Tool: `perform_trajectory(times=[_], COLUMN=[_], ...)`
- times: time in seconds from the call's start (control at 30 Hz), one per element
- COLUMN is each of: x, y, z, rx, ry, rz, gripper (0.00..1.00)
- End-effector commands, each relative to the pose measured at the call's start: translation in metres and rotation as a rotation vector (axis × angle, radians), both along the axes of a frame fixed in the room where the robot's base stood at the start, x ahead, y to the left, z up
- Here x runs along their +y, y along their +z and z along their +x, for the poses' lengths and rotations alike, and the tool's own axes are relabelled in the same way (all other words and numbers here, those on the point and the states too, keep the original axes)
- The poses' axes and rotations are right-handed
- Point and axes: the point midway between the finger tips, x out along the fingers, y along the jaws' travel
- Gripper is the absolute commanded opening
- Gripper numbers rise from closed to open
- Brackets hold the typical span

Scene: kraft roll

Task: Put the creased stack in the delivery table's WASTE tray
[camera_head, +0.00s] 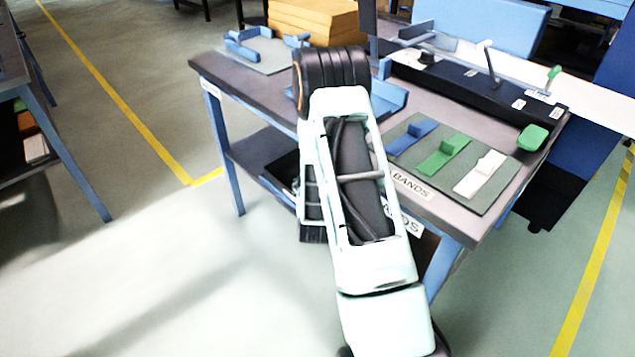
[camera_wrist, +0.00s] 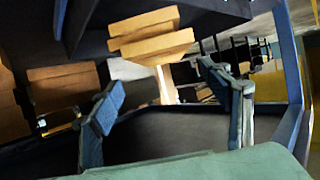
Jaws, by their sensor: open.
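My gripper (camera_wrist: 162,80) is open in the wrist view, with a blue-padded finger at each side and nothing seen between the pads. In the head view my arm covers the middle of the table, and its fingers cannot be made out. Light brown slabs (camera_wrist: 152,37) show beyond the fingers in the wrist view, and darker brown ones (camera_wrist: 65,85) at the left. I cannot tell whether any of these is the creased stack. No WASTE label can be read in either view, so I cannot pick out that tray.
A table (camera_head: 455,215) carries a BANDS mat (camera_head: 500,200) with blue (camera_head: 412,137), green (camera_head: 443,155) and white (camera_head: 480,175) pieces. A blue fixture (camera_head: 265,40) stands at its far left corner. A brown stack (camera_head: 313,18) is behind.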

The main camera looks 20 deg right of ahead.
Motion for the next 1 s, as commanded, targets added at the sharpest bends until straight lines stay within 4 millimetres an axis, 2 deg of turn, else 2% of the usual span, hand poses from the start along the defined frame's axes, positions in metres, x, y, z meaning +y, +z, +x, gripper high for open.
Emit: perform_trajectory(times=[0.1,0.33,0.87,1.0], x=[0.008,0.016,0.017,0.03], y=[0.01,0.016,0.017,0.036], z=[-0.018,-0.034,-0.035,-0.024], rx=[0.002,0.0,-0.001,-0.007], ry=[0.001,-0.001,0.002,0.051], rz=[0.0,0.0,-0.001,-0.018], gripper=[0.71,0.71,0.71,0.71])
